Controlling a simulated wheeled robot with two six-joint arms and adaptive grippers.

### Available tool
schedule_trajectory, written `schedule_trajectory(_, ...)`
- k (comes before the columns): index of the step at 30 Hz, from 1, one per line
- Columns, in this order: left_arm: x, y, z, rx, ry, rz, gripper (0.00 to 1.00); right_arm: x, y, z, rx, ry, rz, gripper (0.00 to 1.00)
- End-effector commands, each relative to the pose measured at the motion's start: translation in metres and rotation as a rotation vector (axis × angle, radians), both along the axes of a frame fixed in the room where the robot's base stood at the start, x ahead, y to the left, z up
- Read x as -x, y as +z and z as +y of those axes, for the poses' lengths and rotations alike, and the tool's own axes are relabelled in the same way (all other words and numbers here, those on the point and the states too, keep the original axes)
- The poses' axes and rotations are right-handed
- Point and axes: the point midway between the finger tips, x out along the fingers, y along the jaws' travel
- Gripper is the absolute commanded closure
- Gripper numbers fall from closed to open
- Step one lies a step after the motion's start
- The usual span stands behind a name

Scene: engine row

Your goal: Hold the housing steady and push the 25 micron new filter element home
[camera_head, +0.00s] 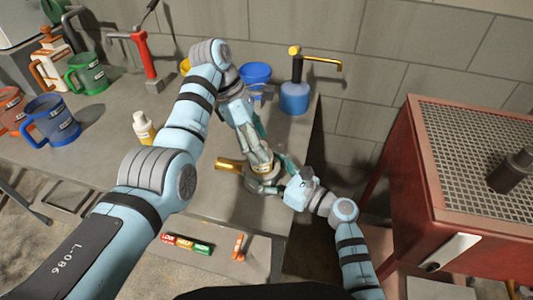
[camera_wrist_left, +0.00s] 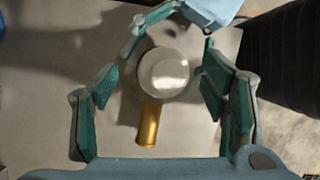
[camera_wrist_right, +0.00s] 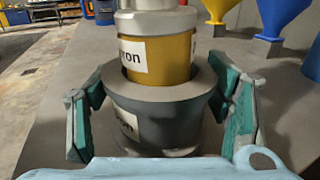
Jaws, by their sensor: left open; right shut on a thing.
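The housing (camera_wrist_right: 160,118) is a grey cup with a white label ending in "ron", upright on the bench. The yellow filter element (camera_wrist_right: 165,58), also labelled "ron" with the rest cut off, stands upright in its mouth, much of it above the rim. Its pale round top (camera_wrist_left: 164,74) shows from above in the left wrist view. My right gripper (camera_wrist_right: 160,110) is shut on the housing, one finger on each side. My left gripper (camera_wrist_left: 165,110) is open above the element, fingers wide apart. The left gripper (camera_head: 260,152) partly hides the element in the head view.
A brass cylinder (camera_head: 229,164) is close beside the housing. A red cabinet (camera_head: 460,215) is at right, beyond a gap.

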Motion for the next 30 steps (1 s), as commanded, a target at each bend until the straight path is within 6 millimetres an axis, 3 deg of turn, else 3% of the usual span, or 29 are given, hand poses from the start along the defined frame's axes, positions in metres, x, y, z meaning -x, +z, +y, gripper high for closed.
schedule_trajectory(3,-0.003,0.032,0.013,-0.001,0.002,-0.004,0.33,0.0,0.0,0.0,-0.001,0.0,-0.001,0.75)
schedule_trajectory(8,-0.005,0.058,0.024,-0.001,0.001,0.0,0.33,0.0,0.0,0.0,-0.001,0.0,-0.001,0.75)
schedule_trajectory(21,-0.005,0.063,0.026,0.0,0.0,0.001,0.33,0.0,0.0,0.0,-0.001,0.0,0.0,0.75)
schedule_trajectory(26,-0.005,0.064,0.028,0.019,0.001,0.006,0.55,0.0,0.0,0.0,-0.001,0.0,0.0,0.75)
schedule_trajectory(30,-0.015,0.09,-0.012,0.259,-0.029,-0.056,0.78,0.0,0.0,0.0,-0.001,0.0,0.001,0.75)
